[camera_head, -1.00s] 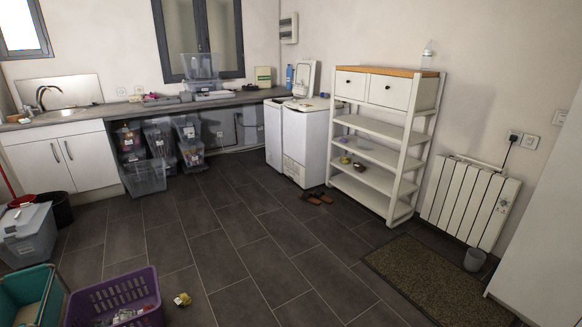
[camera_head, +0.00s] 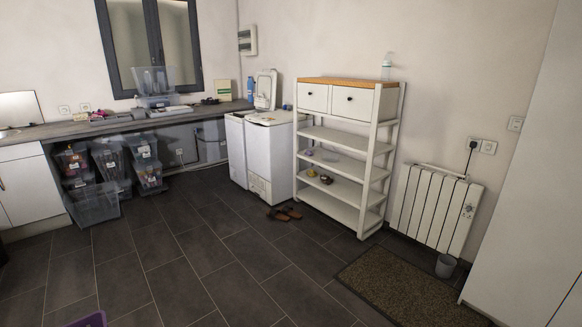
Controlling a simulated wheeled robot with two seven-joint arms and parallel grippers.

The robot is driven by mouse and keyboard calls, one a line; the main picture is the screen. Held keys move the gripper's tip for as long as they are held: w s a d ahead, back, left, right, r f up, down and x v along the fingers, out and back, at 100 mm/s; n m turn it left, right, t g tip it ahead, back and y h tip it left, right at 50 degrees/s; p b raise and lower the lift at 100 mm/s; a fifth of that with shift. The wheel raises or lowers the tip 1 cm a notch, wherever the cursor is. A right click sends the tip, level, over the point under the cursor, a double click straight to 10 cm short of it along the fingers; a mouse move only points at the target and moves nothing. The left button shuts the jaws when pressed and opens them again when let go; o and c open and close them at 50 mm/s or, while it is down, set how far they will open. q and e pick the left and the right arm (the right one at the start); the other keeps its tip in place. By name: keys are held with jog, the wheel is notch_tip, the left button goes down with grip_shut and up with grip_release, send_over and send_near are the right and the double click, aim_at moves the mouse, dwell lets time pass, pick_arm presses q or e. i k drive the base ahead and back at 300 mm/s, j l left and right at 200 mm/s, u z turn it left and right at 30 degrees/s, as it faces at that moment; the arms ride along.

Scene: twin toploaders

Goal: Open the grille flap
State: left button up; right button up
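Two white top-loading appliances stand side by side at the end of the counter. The right one (camera_head: 280,155) is nearer and shows its front and side. The left one (camera_head: 236,150) is partly hidden behind it. A small slatted grille panel (camera_head: 260,188) sits low on the front of the right appliance. It looks flush with the front, though it is too small to be sure. A lid (camera_head: 265,90) stands upright above the appliances. Neither of my grippers is in view.
A pair of brown sandals (camera_head: 284,213) lies on the floor by the right appliance. A white shelf unit (camera_head: 345,215) stands to its right. Clear bins (camera_head: 95,205) sit under the counter at left. A doormat (camera_head: 395,290) lies at right. The middle floor is open.

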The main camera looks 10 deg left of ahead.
aim_at(255, 181)
jog(key=i+u, duration=0.15)
jog(key=i, duration=0.4)
jog(key=i+u, duration=0.1)
jog(key=i, duration=0.4)
jog(key=i+u, duration=0.15)
jog(key=i, duration=0.4)
jog(key=i+l+u, duration=0.1)
jog(key=i, duration=0.4)
jog(key=i+l+u, duration=0.15)
jog(key=i, duration=0.35)
jog(key=i+l+u, duration=0.1)
jog(key=i+l, duration=0.2)
jog(key=i, duration=0.25)
jog(key=i+j, duration=0.1)
jog(key=i, duration=0.7)
jog(key=i+j, duration=0.15)
jog(key=i, duration=0.65)
